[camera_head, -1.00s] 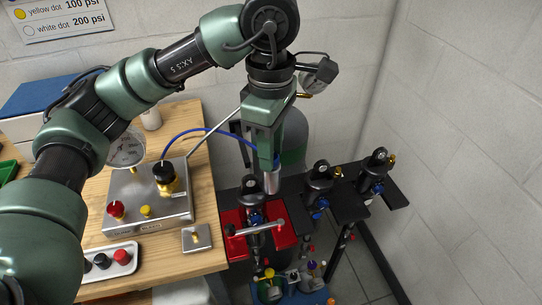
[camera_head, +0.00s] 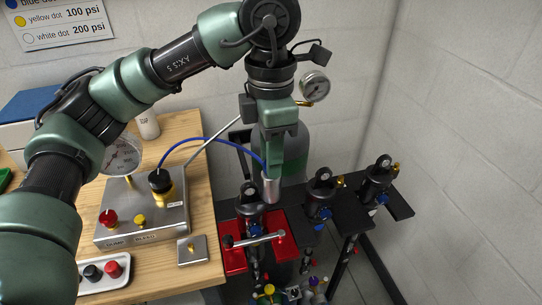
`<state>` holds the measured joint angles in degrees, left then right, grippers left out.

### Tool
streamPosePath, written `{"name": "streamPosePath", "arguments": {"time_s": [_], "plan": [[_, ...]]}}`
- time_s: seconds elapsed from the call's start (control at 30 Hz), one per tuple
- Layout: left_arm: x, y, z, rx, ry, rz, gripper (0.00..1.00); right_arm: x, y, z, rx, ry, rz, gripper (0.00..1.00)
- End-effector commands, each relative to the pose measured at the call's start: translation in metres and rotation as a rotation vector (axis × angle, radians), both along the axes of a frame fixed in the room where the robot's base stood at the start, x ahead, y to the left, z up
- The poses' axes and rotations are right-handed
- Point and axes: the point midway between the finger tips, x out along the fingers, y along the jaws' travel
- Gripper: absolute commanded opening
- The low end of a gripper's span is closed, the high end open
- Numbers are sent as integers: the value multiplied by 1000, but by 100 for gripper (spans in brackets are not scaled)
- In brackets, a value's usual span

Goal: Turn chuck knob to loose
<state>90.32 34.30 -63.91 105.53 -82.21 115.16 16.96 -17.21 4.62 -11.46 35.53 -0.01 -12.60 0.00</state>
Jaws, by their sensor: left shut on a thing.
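My left gripper (camera_head: 272,168) has green fingers and points down, shut on a silver cylindrical chuck (camera_head: 271,188). A blue hose (camera_head: 215,139) runs to it from the metal control panel. The chuck is beside the upper right of a dark shock (camera_head: 250,200) in a red vise (camera_head: 234,258); I cannot tell whether they touch. A vise bar with a ball end (camera_head: 255,240) crosses the front. I cannot make out a separate knob on the chuck; the fingers partly cover it. My right gripper is not in view.
The metal panel (camera_head: 175,215) stands on a wooden bench (camera_head: 205,275) with a black knob (camera_head: 160,180), a red knob (camera_head: 109,218) and a gauge (camera_head: 122,156). More shocks (camera_head: 319,203) (camera_head: 377,180) stand on black stands at right. A tank (camera_head: 293,150) with a gauge (camera_head: 314,86) is behind.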

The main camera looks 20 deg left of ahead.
Motion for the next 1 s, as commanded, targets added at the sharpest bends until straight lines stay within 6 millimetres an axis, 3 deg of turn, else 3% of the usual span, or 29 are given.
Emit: {"name": "streamPosePath", "arguments": {"time_s": [0.5,0.53,0.6,1.0], "plan": [[0,0,1,0,-1,19,0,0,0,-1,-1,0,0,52],[0,0,1,0,-1,19,32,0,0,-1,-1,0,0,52],[0,0,1,0,-1,19,49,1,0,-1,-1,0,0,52],[1,0,8,0,-1,18,49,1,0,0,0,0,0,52]]}}
